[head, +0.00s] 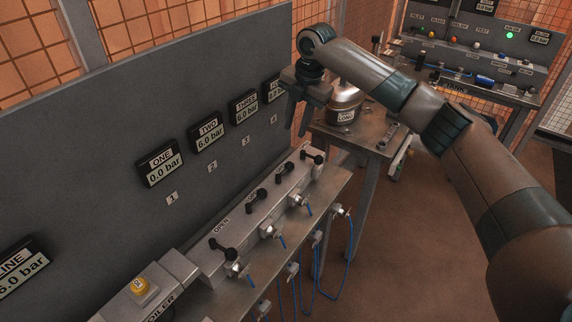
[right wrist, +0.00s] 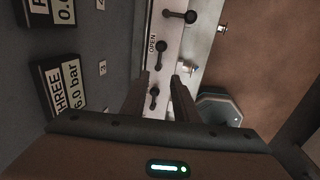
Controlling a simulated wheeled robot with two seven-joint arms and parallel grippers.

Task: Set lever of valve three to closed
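The valve three lever (head: 283,172) is a black handle with a round knob, third along the grey manifold. It lies along the manifold beside an OPEN label; it also shows in the right wrist view (right wrist: 161,55). The THREE gauge (head: 245,107) reads 6.0 bar. My right gripper (head: 298,131) hangs empty above the far part of the manifold, apart from the levers. In the right wrist view its fingers (right wrist: 159,90) are spread, with the valve two lever (right wrist: 153,95) seen between them. My left gripper is not in view.
The valve one lever (head: 222,248) and valve four lever (head: 312,157) lie crosswise. The grey panel (head: 120,110) rises close along the left. A yellow button (head: 141,285) sits at the near end. A metal canister (head: 345,105) stands on a side table beyond.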

